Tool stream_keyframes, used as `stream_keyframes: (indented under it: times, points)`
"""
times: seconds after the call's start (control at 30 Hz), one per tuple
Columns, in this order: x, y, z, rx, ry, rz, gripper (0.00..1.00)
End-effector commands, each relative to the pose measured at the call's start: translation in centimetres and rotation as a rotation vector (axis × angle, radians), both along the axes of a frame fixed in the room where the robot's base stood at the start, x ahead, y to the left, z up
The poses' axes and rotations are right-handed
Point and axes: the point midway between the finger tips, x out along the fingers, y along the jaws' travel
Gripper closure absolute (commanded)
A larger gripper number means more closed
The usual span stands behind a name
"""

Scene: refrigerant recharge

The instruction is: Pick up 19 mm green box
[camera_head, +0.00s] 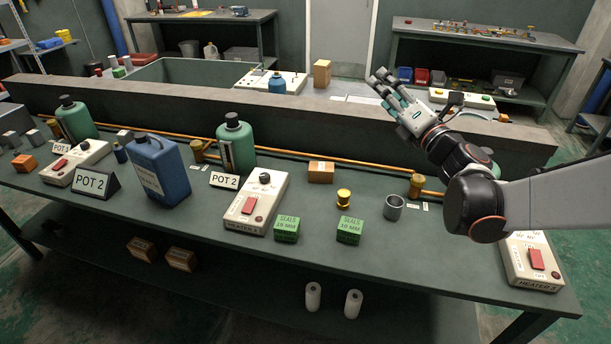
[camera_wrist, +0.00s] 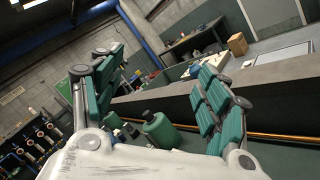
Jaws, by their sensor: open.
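Two green boxes lettered SEALS sit side by side near the front of the bench, the left green box (camera_head: 286,230) beside the heater in the middle and the right green box (camera_head: 349,230) beside a grey cup. Their size numbers are too small to read surely, so I cannot tell which is 19 mm. My gripper (camera_head: 383,84) is raised above the grey wall behind the bench, well up and back from both boxes. In the wrist view my gripper (camera_wrist: 160,75) has its green-padded fingers wide apart with nothing between them. The green boxes do not show there.
Near the boxes stand a heater (camera_head: 255,203), a brass part (camera_head: 343,199), a grey cup (camera_head: 393,208) and an orange-brown box (camera_head: 320,172). A blue jug (camera_head: 158,170) and green bottle (camera_head: 235,143) stand left. An orange pipe (camera_head: 290,152) runs behind.

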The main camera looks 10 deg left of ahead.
Motion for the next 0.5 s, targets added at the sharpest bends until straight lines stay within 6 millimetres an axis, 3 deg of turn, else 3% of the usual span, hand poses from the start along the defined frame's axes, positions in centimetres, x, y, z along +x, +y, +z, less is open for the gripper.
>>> stream_keyframes:
  times: [0.1,0.23,0.37,0.5]
  points:
    - [-0.1,3.9,-4.7,-0.226,-0.12,0.158,0.31]
    - [-1.6,7.3,-11.2,-0.456,-0.246,0.348,0.31]
    - [-4.0,9.4,-18.8,-0.655,-0.359,0.55,0.31]
    - [-6.8,10.0,-26.1,-0.806,-0.449,0.743,0.31]
